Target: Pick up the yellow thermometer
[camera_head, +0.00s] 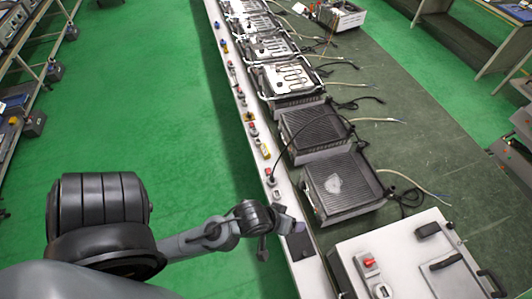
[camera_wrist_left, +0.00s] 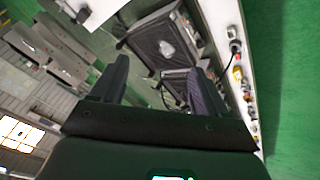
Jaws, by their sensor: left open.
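A small yellow device (camera_head: 264,151), likely the thermometer, lies on the long white ledge along the bench's left edge. A small yellow item on that ledge also shows in the left wrist view (camera_wrist_left: 238,73); I cannot tell whether it is the same one. My left gripper (camera_head: 283,236) is near the ledge, nearer the camera than the yellow device and apart from it. In the left wrist view its two dark fingers (camera_wrist_left: 160,72) are spread with nothing held between them. My right gripper is not in view.
Red, blue and grey devices line the ledge. Grill-like heating units (camera_head: 340,185) with loose cables stand in a row on the dark bench to its right. A white box (camera_head: 405,255) with a red switch stands at the near right. Green floor lies left of the ledge.

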